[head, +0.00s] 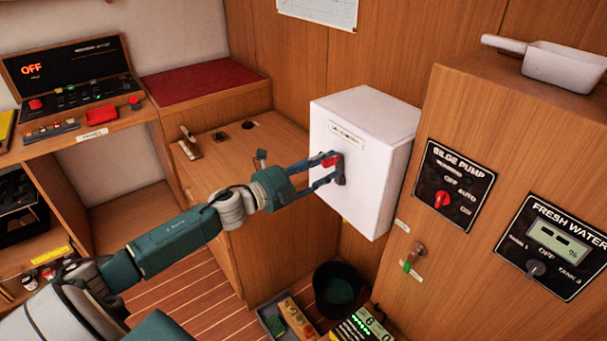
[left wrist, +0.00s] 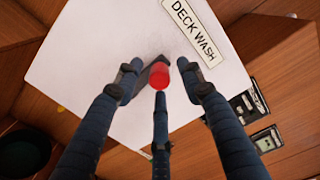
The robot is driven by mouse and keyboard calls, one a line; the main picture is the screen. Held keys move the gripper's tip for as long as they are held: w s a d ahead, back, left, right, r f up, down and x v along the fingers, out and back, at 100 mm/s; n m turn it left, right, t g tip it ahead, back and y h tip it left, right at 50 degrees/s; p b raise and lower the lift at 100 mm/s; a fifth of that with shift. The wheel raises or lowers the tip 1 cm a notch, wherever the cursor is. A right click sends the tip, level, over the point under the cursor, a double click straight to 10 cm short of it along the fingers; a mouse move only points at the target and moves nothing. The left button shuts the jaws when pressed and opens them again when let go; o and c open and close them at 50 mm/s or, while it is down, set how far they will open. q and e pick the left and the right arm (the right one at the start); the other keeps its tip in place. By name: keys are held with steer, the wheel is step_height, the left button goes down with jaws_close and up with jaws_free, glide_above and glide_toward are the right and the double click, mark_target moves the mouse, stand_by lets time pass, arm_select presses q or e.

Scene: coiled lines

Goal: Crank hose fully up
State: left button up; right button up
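A white box (head: 363,140) labelled DECK WASH is mounted against the wood cabinetry; its front fills much of the left wrist view (left wrist: 95,75). A red knob (head: 329,161) on a dark crank arm (head: 341,172) sticks out of its front. My left gripper (head: 322,170) reaches the box front, its fingers spread around the red knob. In the left wrist view the red knob (left wrist: 159,76) lies between the fingertips, with gaps to the two side fingers; I cannot tell whether the middle finger touches it. No hose shows. My right gripper is out of view.
The bilge pump panel (head: 452,185) and fresh water panel (head: 553,247) are on the cabinet to the right. A white pan (head: 562,66) sits on top of it. A dark bucket (head: 340,288) stands on the floor below the box. A wooden counter (head: 225,165) lies left of it.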

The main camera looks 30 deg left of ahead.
arm_select(q)
steer(key=v, duration=1)
steer(key=shift+s+r, duration=0.2)
steer(key=shift+s, duration=0.1)
